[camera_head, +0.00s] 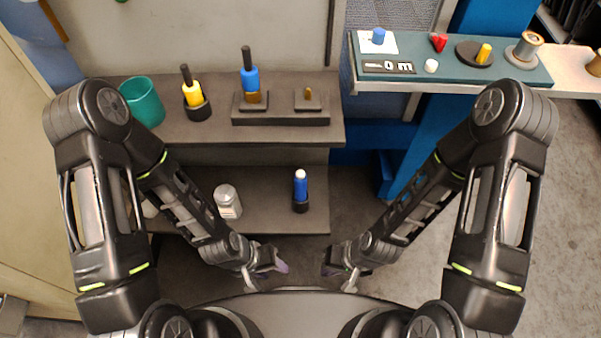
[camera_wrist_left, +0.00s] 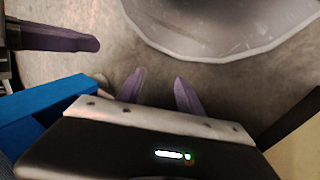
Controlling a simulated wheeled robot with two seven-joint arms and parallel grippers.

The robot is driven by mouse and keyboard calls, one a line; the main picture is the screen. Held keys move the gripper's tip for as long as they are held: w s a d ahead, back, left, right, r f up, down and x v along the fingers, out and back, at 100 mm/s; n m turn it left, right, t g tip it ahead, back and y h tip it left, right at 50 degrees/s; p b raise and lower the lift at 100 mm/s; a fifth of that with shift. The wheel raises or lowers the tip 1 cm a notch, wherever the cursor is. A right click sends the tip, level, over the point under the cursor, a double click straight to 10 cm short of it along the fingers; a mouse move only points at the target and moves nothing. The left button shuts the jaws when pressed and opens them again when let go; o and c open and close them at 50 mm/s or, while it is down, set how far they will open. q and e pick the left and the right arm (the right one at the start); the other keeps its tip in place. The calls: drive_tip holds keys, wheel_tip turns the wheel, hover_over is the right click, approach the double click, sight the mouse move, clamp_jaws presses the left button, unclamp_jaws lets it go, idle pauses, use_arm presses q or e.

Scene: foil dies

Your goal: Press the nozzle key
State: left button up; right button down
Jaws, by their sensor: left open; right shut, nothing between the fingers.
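A small dark plate (camera_head: 388,67) with white symbols lies at the front left of the teal board (camera_head: 455,77). The symbols are too small for me to tell which, if any, is the nozzle key. My left gripper (camera_head: 272,264) is low in the middle, well below and left of that plate. Its two purple fingers stand apart with nothing between them in the left wrist view (camera_wrist_left: 160,90). My right gripper (camera_head: 337,264) is low, just to the right of the left one, shut and empty. Neither gripper touches anything.
On the board are a blue cylinder (camera_head: 378,36), red piece (camera_head: 439,42), white knob (camera_head: 431,66), yellow peg (camera_head: 484,54) and metal spool (camera_head: 525,46). The left shelf (camera_head: 222,131) holds a teal cup (camera_head: 143,101), yellow tool (camera_head: 192,94) and blue tool (camera_head: 250,79).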

use_arm(q)
drive_tip(key=shift+c, duration=0.2)
idle(0.5)
clamp_jaws()
idle(1.5)
